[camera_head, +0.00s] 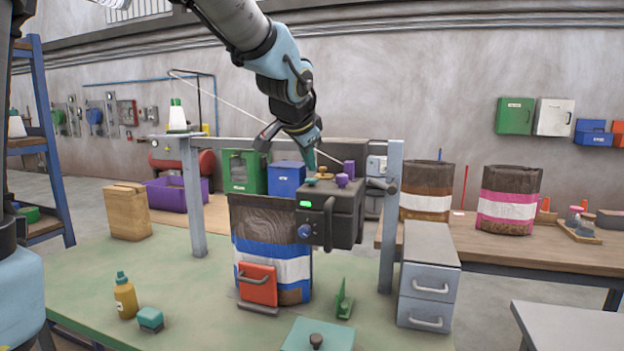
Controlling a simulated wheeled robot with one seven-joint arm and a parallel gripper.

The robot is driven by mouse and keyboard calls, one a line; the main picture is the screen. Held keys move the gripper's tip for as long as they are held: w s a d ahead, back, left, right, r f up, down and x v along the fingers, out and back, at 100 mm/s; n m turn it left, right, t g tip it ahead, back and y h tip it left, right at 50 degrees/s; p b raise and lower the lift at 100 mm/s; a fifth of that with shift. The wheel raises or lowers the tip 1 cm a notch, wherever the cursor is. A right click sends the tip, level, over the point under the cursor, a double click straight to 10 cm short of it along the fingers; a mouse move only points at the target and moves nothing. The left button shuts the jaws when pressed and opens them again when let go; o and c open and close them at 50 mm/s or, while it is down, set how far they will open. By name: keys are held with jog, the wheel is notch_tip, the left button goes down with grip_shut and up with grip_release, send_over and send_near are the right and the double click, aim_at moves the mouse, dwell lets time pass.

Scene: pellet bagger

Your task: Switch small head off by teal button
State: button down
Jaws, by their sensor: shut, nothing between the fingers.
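The small head (345,212) is a dark grey box on the frame above the bench. A green light (305,204) glows on its front, beside a blue knob (304,231) and a dark handle. On its top are a teal button (312,182), an orange-brown one (322,174) and purple knobs (342,180). My gripper (311,162) is shut and empty, pointing down just above the teal button at the top's left side. I cannot tell whether its tip touches the button.
A brown, white and blue bag (270,225) stands below the head. Grey posts (193,200) and a crossbar frame it. A grey drawer unit (428,280) is at right. A mustard bottle (125,297) and teal block (150,319) sit front left. The green bench between is mostly clear.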

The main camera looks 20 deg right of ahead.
aim_at(309, 180)
dwell(0.3)
jog(key=shift+f+b, duration=0.45)
jog(key=shift+b, duration=0.05)
jog(key=shift+f+b, duration=0.45)
jog(key=shift+f, duration=0.05)
dwell(0.6)
jog(key=shift+r, duration=0.1)
jog(key=shift+r+p, duration=0.75)
jog(key=shift+r, duration=0.15)
jog(key=shift+r, duration=0.1)
notch_tip(309, 180, up, 6)
jog(key=p, duration=0.4)
jog(key=shift+p, duration=0.35)
jog(key=shift+f, duration=0.2)
